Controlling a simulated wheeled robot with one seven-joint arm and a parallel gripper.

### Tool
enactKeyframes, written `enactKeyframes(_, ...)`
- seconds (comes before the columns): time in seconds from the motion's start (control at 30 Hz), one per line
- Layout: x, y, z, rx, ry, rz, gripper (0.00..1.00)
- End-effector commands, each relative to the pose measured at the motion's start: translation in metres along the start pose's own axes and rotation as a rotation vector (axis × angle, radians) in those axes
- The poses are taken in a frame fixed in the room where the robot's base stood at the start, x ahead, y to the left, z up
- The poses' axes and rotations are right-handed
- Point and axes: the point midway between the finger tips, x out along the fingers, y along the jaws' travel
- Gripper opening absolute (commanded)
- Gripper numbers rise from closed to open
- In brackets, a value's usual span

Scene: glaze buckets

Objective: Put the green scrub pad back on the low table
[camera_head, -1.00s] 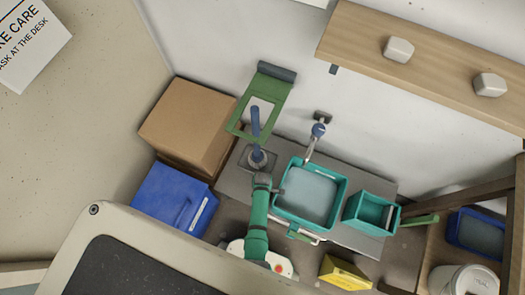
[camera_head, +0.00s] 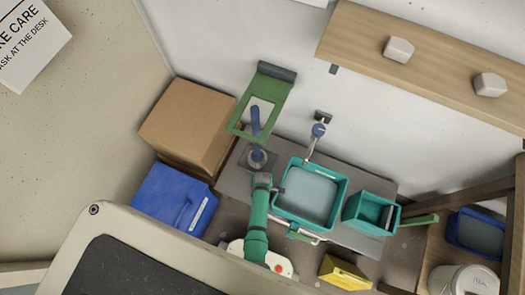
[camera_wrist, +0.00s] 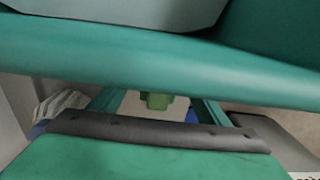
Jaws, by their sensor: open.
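My gripper (camera_head: 279,189) is at the left wall of the large teal tub (camera_head: 341,190), small and dark in the head view. It is open; no object shows between its fingers. A small green piece (camera_head: 299,229) is at the tub's front edge; I cannot tell whether it is the scrub pad. In the wrist view a small green block (camera_wrist: 157,101) shows below a broad teal rim (camera_wrist: 160,62); whether it is the pad is unclear. The grey low table (camera_head: 232,187) stands under the tub, against the wall.
A smaller teal bin (camera_head: 366,209) is right of the tub. A tap (camera_head: 318,131) and a blue-handled upright tool (camera_head: 255,122) stand behind. A cardboard box (camera_head: 190,125) and blue bin (camera_head: 170,200) are left. A yellow object (camera_head: 343,273) is in front. A wooden shelf (camera_head: 430,62) hangs above.

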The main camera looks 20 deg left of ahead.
Motion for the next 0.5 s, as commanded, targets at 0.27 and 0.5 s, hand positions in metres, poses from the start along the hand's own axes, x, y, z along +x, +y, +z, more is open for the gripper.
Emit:
enactKeyframes(0.27, -0.046, -0.001, 0.0, 0.0, 0.001, 0.002, 0.7)
enactKeyframes(0.5, -0.086, 0.0, 0.0, -0.001, 0.001, 0.002, 0.7)
